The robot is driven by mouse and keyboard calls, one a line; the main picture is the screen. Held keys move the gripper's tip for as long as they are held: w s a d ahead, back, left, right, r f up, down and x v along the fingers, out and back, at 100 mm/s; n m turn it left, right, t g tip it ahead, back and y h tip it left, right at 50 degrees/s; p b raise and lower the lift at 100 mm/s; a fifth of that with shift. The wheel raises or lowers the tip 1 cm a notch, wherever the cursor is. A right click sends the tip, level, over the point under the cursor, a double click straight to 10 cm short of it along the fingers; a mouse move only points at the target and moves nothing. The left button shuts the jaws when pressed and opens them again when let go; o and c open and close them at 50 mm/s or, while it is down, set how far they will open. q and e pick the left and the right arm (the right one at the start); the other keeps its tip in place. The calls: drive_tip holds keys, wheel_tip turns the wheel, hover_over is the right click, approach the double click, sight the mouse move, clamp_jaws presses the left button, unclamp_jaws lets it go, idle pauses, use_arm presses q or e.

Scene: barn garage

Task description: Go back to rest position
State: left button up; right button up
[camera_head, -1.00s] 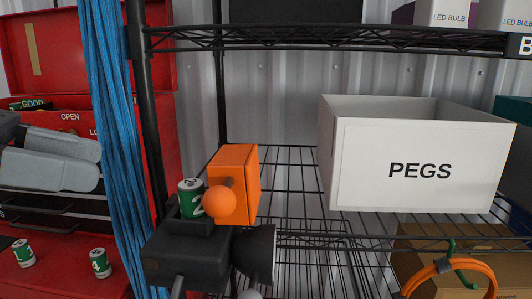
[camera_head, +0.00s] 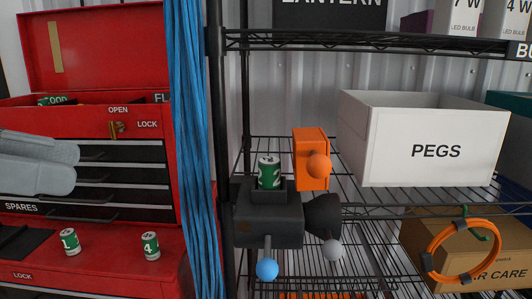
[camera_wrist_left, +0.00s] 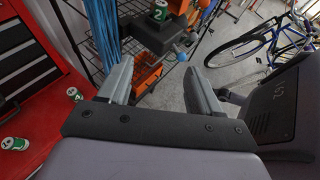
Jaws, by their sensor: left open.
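My left gripper (camera_head: 38,162) reaches in from the left edge in the head view, in front of the red toolbox, and touches nothing that I can see. In the left wrist view its two grey fingers (camera_wrist_left: 160,85) stand apart with nothing between them. My right gripper is in neither view.
A black lantern (camera_head: 268,222) holding a green can-shaped battery (camera_head: 269,172) sits on the wire shelf beside an orange box (camera_head: 309,178). A white PEGS bin (camera_head: 433,149) stands right. Blue cords (camera_head: 191,150) hang by the red toolbox (camera_head: 100,60). Batteries (camera_head: 70,242) stand on its ledge.

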use_arm(q)
drive_tip(key=w+d+f+n+g+h+p, duration=0.1)
drive_tip(key=w+d+f+n+g+h, duration=0.1)
drive_tip(key=w+d+f+n+h, duration=0.45)
drive_tip(key=w+a+f+n+t+y, duration=0.25)
drive_tip(key=f+n+t, duration=0.45)
drive_tip(key=n, duration=0.5)
drive_tip(key=w+a+f+n+t+y, duration=0.2)
drive_tip(key=a+f+n+t+y, duration=0.2)
drive_tip(key=f+n+t, duration=0.55)
drive_tip(key=s+f+n+g+y+p, duration=0.1)
drive_tip(key=s+f+n+g+y, duration=0.2)
drive_tip(key=f+n, duration=0.4)
drive_tip(key=s+f+n+g+y, duration=0.2)
drive_tip(key=f+n+y, duration=0.3)
drive_tip(key=f, duration=0.3)
drive_tip(key=s+d+f+n+g+y, duration=0.1)
drive_tip(key=s+f+n+g, duration=0.4)
drive_tip(key=s+f, duration=0.7)
wheel_tip(320, 180, down, 3)
drive_tip(key=shift+d+r+g+p, duration=0.15)
drive_tip(key=shift+g+p, duration=0.2)
drive_tip(key=shift+g, duration=0.4)
